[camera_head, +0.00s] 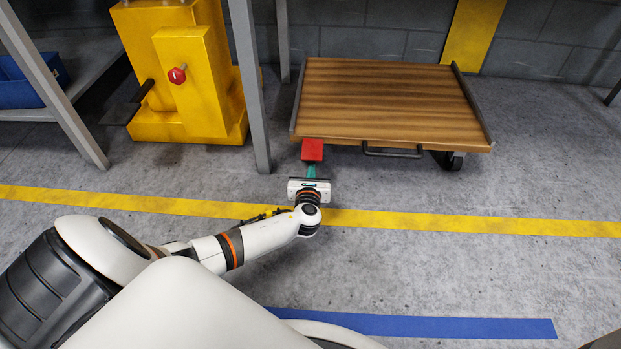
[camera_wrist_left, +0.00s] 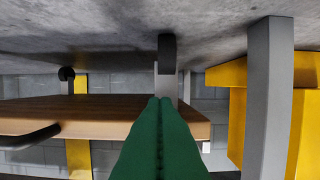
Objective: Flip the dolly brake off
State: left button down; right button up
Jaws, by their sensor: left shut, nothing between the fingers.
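The dolly (camera_head: 395,100) has a brown wooden deck with grey side rails and stands on the floor against the back wall. A red brake pedal (camera_head: 312,150) sits at its near left corner. My left gripper (camera_head: 311,170) is shut and empty, its green fingers just in front of the red pedal; I cannot tell whether they touch it. In the left wrist view, which is upside down, the shut fingers (camera_wrist_left: 160,103) point toward the dolly deck's edge (camera_wrist_left: 80,113) and a dark wheel (camera_wrist_left: 167,52). The red pedal does not show there. My right gripper is not in view.
A grey post (camera_head: 250,90) stands just left of the dolly, with a yellow machine (camera_head: 190,85) with a red knob behind it. A dark metal handle (camera_head: 393,153) juts from the dolly's front. The floor right of my left arm is clear, crossed by yellow and blue stripes.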

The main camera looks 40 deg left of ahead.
pick_arm(q)
jog(key=shift+s+d+r, duration=0.1)
jog(key=shift+s+r, duration=0.05)
jog(key=shift+r, duration=1.15)
